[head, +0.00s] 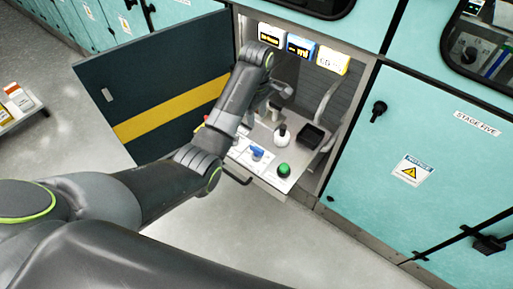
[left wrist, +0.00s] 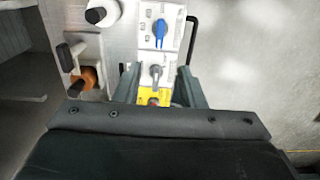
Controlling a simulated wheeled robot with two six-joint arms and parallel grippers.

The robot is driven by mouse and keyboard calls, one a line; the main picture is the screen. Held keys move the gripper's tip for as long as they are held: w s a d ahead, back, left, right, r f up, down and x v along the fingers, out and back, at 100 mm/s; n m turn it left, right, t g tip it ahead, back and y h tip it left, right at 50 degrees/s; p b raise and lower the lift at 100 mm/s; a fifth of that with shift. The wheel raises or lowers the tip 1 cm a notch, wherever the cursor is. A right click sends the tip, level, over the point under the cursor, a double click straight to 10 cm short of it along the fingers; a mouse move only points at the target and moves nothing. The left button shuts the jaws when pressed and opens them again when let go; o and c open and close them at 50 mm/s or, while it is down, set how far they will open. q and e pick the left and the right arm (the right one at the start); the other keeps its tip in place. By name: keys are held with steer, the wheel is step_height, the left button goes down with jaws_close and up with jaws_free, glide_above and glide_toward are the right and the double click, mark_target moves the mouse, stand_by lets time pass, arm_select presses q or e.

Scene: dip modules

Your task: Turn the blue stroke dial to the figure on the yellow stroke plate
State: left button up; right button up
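The blue stroke dial (head: 257,152) sits on a white plate on the shelf inside the open cabinet. In the left wrist view the blue dial (left wrist: 160,29) is at the top, beyond my fingers; its marks are too small to read. A yellow-framed plate (head: 333,60) is on the cabinet's upper edge; its figure is not legible. My left gripper (head: 272,97) is over the shelf. In the wrist view its fingers (left wrist: 156,82) stand apart on either side of a grey dial (left wrist: 156,72), with a yellow plate (left wrist: 153,97) just below. My right gripper is not in view.
A green button (head: 283,169), a white round knob (head: 281,134) and a black tray (head: 311,135) share the shelf. A dark door (head: 165,85) with a yellow band stands open at left. A black handle (left wrist: 192,38) runs along the shelf's edge. The floor in front is clear.

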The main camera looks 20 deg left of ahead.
mark_target(256, 147)
arm_select(q)
step_height(256, 147, down, 16)
steer(key=shift+r, duration=0.25)
jaws_close()
stand_by(0.3)
